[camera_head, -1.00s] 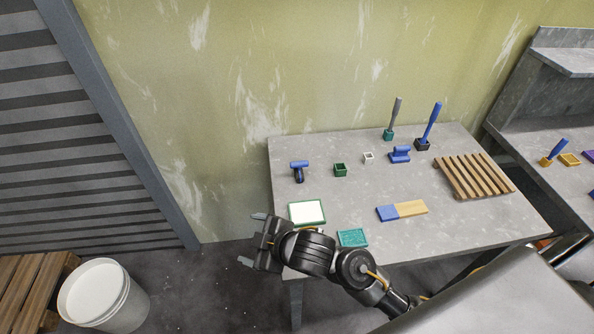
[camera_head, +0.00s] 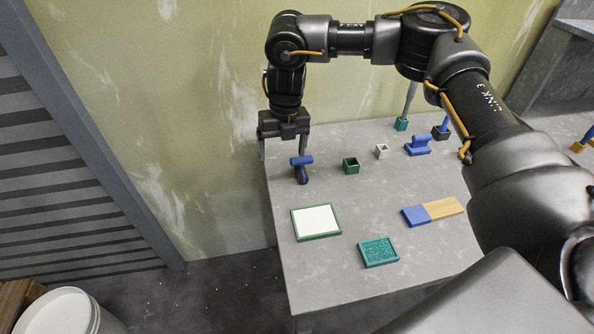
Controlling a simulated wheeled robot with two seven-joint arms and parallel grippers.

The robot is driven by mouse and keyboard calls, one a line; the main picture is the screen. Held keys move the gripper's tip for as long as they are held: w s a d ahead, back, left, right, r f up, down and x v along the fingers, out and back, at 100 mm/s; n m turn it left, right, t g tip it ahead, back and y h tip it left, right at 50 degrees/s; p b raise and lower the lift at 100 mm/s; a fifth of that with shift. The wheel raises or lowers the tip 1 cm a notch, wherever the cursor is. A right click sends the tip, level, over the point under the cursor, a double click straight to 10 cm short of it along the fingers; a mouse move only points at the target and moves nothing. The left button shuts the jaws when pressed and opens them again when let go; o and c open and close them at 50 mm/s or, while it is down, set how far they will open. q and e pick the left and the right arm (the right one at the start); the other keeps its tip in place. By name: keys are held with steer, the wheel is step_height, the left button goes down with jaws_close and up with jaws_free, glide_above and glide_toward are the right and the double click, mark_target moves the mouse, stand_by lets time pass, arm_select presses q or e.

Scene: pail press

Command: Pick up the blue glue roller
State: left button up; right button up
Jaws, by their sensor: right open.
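The blue glue roller (camera_head: 302,161) is at the far left of the grey table, with a blue cylinder across the top and a dark handle below it. My right gripper (camera_head: 283,149) points down at the table's far left corner, open, with its fingers apart. Its right finger is just behind or above the roller's blue cylinder in the picture; I cannot tell whether they touch. Nothing shows between the fingers. My left gripper is out of view.
The table (camera_head: 350,215) also holds a green cup (camera_head: 350,165), a white cup (camera_head: 381,151), a blue block tool (camera_head: 418,145), a white pad with green rim (camera_head: 316,222), a teal tray (camera_head: 379,252) and a blue-and-wood block (camera_head: 433,211). My right arm hides the table's right side.

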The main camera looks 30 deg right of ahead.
step_height(320, 180, up, 3)
steer(key=m+h+b, duration=0.1)
steer(key=b, duration=0.1)
glide_above(301, 170)
steer(key=w, duration=0.1)
steer(key=shift+w+d+r, duration=0.15)
steer(key=shift+d, duration=0.2)
steer(key=shift+f, duration=2.8)
steer(key=shift+s+f+p, duration=0.2)
steer(key=shift+f+p, duration=0.15)
steer(key=shift+p, duration=0.15)
step_height(301, 170, down, 4)
steer(key=shift+s+a+r+p, duration=0.1)
steer(key=shift+s+r+p, duration=0.1)
steer(key=shift+p, duration=0.35)
steer(key=shift+w+f, duration=0.1)
steer(key=shift+f, duration=0.35)
steer(key=c, duration=1.1)
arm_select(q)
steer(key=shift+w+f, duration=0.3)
arm_select(e)
steer(key=shift+r, duration=0.1)
